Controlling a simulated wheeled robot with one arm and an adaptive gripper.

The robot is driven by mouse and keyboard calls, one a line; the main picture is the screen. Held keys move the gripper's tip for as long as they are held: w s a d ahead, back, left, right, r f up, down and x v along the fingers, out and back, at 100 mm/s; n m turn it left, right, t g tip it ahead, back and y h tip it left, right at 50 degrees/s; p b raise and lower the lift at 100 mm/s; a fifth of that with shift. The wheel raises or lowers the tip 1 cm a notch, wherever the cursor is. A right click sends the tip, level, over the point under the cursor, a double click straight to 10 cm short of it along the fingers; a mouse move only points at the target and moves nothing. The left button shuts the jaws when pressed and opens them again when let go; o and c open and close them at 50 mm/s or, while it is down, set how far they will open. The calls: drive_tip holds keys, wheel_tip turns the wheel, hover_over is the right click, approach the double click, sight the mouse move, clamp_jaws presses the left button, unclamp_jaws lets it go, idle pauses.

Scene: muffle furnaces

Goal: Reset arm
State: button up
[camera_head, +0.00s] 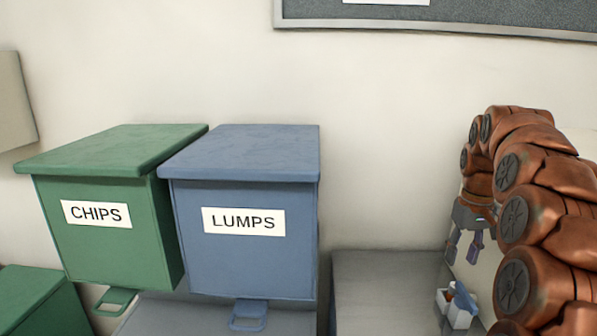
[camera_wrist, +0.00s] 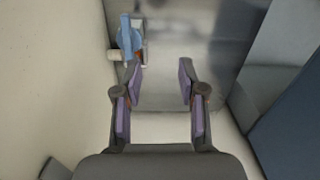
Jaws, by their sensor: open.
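My gripper (camera_head: 465,246) hangs at the end of my copper-coloured arm on the right of the head view, pointing down. It is above a grey metal surface (camera_head: 385,285). In the wrist view my gripper (camera_wrist: 160,82) has its two purple-padded fingers well apart, with nothing between them. The metal surface shows below and beyond the fingertips in the wrist view (camera_wrist: 195,45).
A green lidded bin labelled CHIPS (camera_head: 105,250) and a blue lidded bin labelled LUMPS (camera_head: 250,265) stand side by side at left. A small white holder (camera_head: 459,317) with blue and orange-red items sits on the metal surface's right.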

drive_tip(key=s+a+n+p, duration=0.1)
drive_tip(key=s+a+p, duration=0.1)
drive_tip(key=s+a, duration=1.3)
drive_tip(key=s+a+f+p, duration=0.1)
drive_tip(key=s+a+f, duration=0.1)
drive_tip(key=s, duration=0.8)
drive_tip(key=s+a+f+g+p, duration=0.1)
drive_tip(key=s+f, duration=0.3)
drive_tip(key=s, duration=0.6)
drive_tip(key=shift+s+a+f+m+g, duration=0.3)
drive_tip(key=shift+a+f+m, duration=0.1)
drive_tip(key=shift+a, duration=0.1)
drive_tip(key=shift+d, duration=0.15)
